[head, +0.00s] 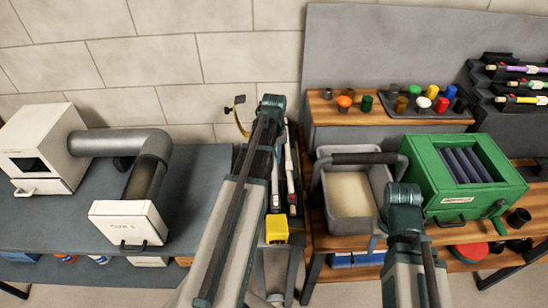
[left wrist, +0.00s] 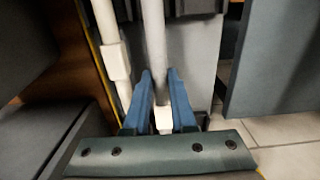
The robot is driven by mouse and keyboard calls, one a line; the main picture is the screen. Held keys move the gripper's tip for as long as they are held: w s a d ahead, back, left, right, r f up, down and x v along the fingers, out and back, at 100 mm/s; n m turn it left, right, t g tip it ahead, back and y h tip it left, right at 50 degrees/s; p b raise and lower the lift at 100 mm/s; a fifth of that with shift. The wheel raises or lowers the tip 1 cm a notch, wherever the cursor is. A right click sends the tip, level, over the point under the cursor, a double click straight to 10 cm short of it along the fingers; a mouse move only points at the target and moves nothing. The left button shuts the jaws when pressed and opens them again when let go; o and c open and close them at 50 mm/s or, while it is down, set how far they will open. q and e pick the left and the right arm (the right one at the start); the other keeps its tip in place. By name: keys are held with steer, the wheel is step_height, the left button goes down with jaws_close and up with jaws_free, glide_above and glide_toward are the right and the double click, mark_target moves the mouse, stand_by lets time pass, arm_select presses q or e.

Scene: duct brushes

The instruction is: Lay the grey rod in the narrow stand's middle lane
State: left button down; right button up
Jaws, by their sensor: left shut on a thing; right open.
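My left gripper (left wrist: 160,78) has its blue fingers shut on a pale grey rod (left wrist: 153,35), which runs between them and shows a white end piece near the palm. A white rod with a collar (left wrist: 116,60) lies beside it to the left. In the head view my left arm's wrist hides these fingers. The narrow stand (head: 293,222) is partly covered by that arm, with pale rods (head: 290,165) along it. I cannot tell which lane is the middle one or whether the held rod touches the stand. My right gripper (head: 380,232) is open beside the grey bin, mostly hidden by its wrist.
A yellow block (head: 277,231) is at the stand's near end. A grey bin (head: 350,218) and a green box with a crank (head: 458,185) stand on the wooden bench at right. A grey table with a duct (head: 120,143) is at left. Cups sit on the back shelf.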

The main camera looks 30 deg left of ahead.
arm_select(q)
steer(key=shift+f+b, duration=0.55)
steer(key=shift+f, duration=0.1)
steer(key=c, duration=0.7)
jaws_free()
steer(key=shift+o, duration=0.2)
steer(key=shift+r, duration=0.1)
step_height(320, 180, up, 14)
steer(key=p, duration=1.4)
steer(key=shift+f, duration=0.2)
